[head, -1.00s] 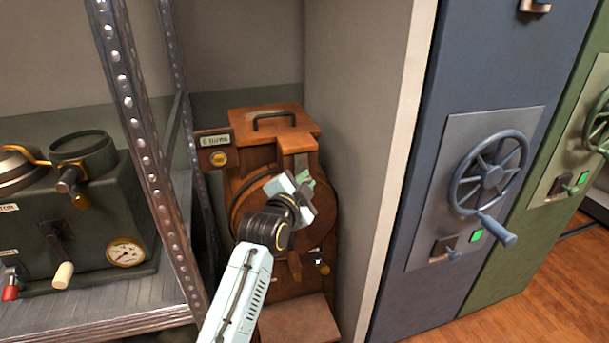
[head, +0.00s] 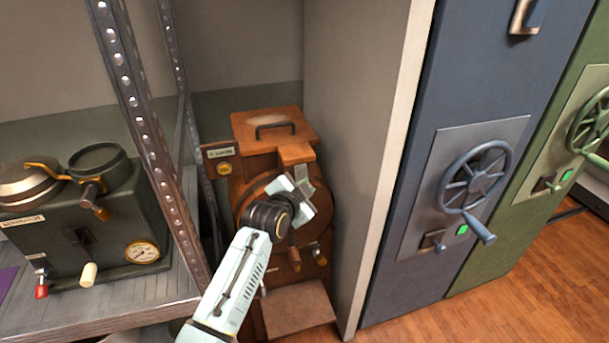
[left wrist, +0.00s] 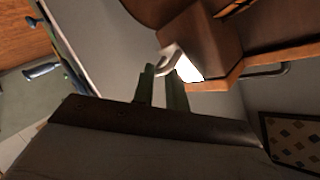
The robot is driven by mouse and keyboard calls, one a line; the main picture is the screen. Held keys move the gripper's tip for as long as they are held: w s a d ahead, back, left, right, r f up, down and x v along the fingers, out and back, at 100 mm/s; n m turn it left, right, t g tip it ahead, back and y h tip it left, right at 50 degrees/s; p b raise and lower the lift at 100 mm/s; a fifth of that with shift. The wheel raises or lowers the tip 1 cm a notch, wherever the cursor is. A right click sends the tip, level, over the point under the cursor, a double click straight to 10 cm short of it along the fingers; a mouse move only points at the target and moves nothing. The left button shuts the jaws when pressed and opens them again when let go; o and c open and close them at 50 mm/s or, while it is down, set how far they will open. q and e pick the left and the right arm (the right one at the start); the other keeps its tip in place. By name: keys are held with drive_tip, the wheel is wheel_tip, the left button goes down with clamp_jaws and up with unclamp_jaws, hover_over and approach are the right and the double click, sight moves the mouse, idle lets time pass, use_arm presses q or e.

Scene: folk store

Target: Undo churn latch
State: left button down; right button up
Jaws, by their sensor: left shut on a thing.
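The wooden churn (head: 262,165) stands in the corner between the metal shelf and the pale wall. It has a square lid (head: 283,130) with a dark handle. My left gripper (head: 306,186) is at the right part of the churn's front, just below the lid's projecting block. In the left wrist view its two green fingers (left wrist: 164,82) are closed around a small metal latch (left wrist: 172,56) at the edge of the wooden block (left wrist: 207,45). The latch is mostly hidden by the gripper in the head view. My right gripper is not in view.
A metal shelf (head: 130,313) with a dark green gauge machine (head: 125,225) stands at the left. A pale wall (head: 360,120) closes in on the right of the churn. Blue (head: 405,180) and green cabinets with handwheels stand farther right. Wooden floor (head: 500,295) is clear.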

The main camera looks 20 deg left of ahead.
sight(304, 169)
use_arm(q)
drive_tip(key=shift+r+n+g+h+p, duration=0.6)
drive_tip(key=shift+r+g+p, duration=0.5)
drive_tip(key=shift+p, duration=1.25)
drive_tip(key=shift+r+n+g+h+p, duration=0.6)
drive_tip(key=shift+g+p, duration=0.85)
drive_tip(key=shift+p, duration=0.95)
drive_tip(key=shift+r+n+g+h+p, duration=0.4)
drive_tip(key=shift+r+n+g+p, duration=0.7)
drive_tip(key=shift+p, duration=1.25)
drive_tip(key=shift+w+f+m+g, duration=0.1)
drive_tip(key=shift+f+m+g, duration=0.05)
drive_tip(key=shift+m+g, duration=0.15)
drive_tip(key=c, duration=1.5)
unclamp_jaws()
drive_tip(key=shift+o, duration=0.2)
drive_tip(key=shift+a+r, duration=0.1)
drive_tip(key=shift+r, duration=0.1)
drive_tip(key=v, duration=1.3)
drive_tip(key=shift+s, duration=0.2)
